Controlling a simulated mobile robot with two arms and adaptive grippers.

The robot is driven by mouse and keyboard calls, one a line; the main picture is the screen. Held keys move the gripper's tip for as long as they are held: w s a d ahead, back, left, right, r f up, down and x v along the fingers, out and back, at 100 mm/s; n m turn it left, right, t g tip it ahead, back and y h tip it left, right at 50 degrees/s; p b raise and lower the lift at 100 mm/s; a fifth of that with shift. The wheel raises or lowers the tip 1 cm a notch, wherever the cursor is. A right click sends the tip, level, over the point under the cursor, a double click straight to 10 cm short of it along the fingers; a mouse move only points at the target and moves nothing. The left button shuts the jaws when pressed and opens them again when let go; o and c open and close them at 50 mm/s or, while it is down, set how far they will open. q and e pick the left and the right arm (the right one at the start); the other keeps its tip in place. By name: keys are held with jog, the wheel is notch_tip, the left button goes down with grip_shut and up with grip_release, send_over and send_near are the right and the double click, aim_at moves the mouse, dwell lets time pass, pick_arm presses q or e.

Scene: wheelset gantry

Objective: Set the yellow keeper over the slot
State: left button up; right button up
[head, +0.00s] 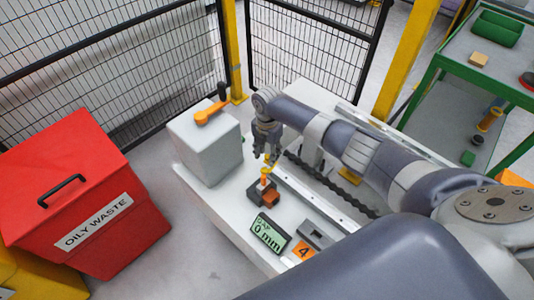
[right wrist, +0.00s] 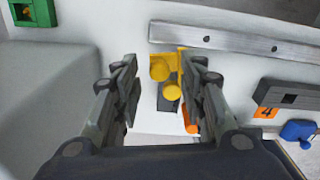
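The yellow keeper (head: 266,172) is small and stands at the dark block (head: 259,193) on the white table. In the right wrist view the keeper (right wrist: 162,65) shows as a yellow plate with round yellow parts. My right gripper (head: 266,154) is just above the keeper, pointing down. In the right wrist view its fingers (right wrist: 161,72) are spread, one on each side of the yellow parts, with gaps showing. The slot is not clearly visible; the dark block (right wrist: 168,103) is partly hidden below the keeper. My left gripper is not in view.
An orange piece (head: 271,197) adjoins the dark block. A metal rail (head: 308,196) runs behind it, and a display (head: 270,234) reading 0 mm stands in front. A grey box with an orange handle (head: 211,113) is to the left. A red bin (head: 95,205) stands beside the table.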

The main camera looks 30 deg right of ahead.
jog(key=shift+f, duration=0.15)
grip_shut()
